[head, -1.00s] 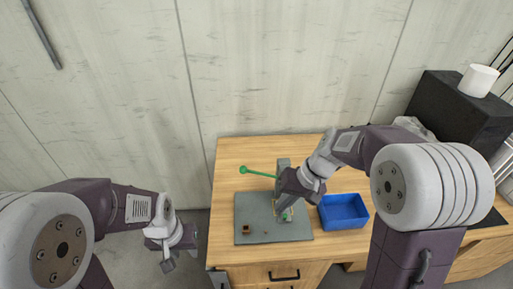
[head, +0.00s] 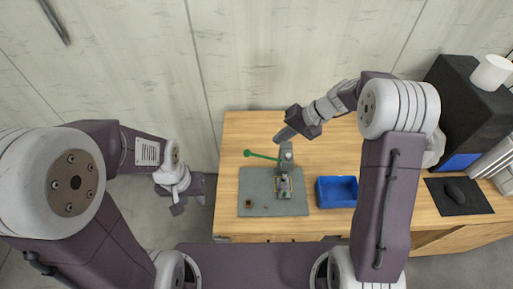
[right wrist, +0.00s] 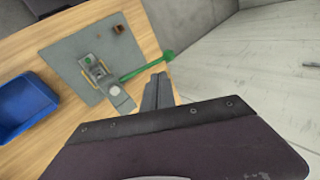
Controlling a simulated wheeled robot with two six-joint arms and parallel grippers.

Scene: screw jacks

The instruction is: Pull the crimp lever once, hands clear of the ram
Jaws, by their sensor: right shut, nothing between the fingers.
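The crimp press (head: 285,165) stands on a grey mat (head: 257,185) on the wooden table. Its green lever (head: 262,155) sticks out to the left and ends in a round knob. In the right wrist view the press (right wrist: 99,76) and the green lever (right wrist: 148,68) show near my fingers. My right gripper (head: 279,138) is shut and empty, above and behind the press, apart from the ram area. It also shows in the right wrist view (right wrist: 158,82), close to the lever; contact cannot be told. My left gripper (head: 177,210) hangs left of the table, away from the press; its jaw state is unclear.
A small brown block (head: 249,203) lies on the mat's front left. A blue bin (head: 337,191) stands right of the mat. A black box (head: 470,100) and a dark mouse pad (head: 460,197) are at the right. The table's back left is clear.

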